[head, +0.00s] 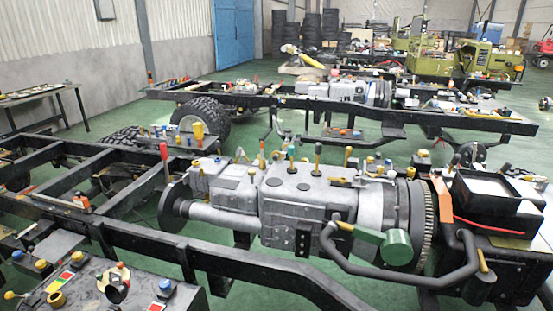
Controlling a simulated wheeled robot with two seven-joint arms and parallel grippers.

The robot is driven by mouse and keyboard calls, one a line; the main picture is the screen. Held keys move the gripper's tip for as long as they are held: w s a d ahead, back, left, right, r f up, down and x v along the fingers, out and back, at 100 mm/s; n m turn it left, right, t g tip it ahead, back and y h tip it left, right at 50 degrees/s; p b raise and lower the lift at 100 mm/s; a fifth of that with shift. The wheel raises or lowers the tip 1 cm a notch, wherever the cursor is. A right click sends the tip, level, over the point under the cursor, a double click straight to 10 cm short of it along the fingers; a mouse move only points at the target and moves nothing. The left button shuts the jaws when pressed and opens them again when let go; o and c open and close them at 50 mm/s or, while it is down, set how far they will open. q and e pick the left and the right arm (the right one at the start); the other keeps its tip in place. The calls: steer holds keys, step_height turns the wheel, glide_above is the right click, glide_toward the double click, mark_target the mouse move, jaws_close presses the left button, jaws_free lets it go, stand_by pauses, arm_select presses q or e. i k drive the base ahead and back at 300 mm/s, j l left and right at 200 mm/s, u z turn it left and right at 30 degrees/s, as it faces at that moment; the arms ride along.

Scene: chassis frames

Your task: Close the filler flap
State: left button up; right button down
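No part that I can surely name as the filler flap shows. At the bottom left, a dark tank-like box (180,300) is fixed by the near frame rail. On its top stands a small round black fitting (117,291) with a pale tilted piece and a red knob (120,265). This may be the filler and its flap, but I cannot tell. Neither of my grippers is in view.
The near black chassis rail (200,256) runs across the front. A grey gearbox (305,205) with several coloured knobs sits in the frame, beside a black hose (400,278) and green cylinder (397,247). Green floor (120,118) is open behind, near a side table (40,97).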

mark_target(276, 156)
steer(key=i+z, duration=0.3)
steer(key=i, duration=0.2)
steer(key=i+j+z, duration=0.2)
steer(key=i+z, duration=0.15)
steer(key=i, duration=0.15)
steer(key=i+j+z, duration=0.3)
steer(key=i, duration=0.15)
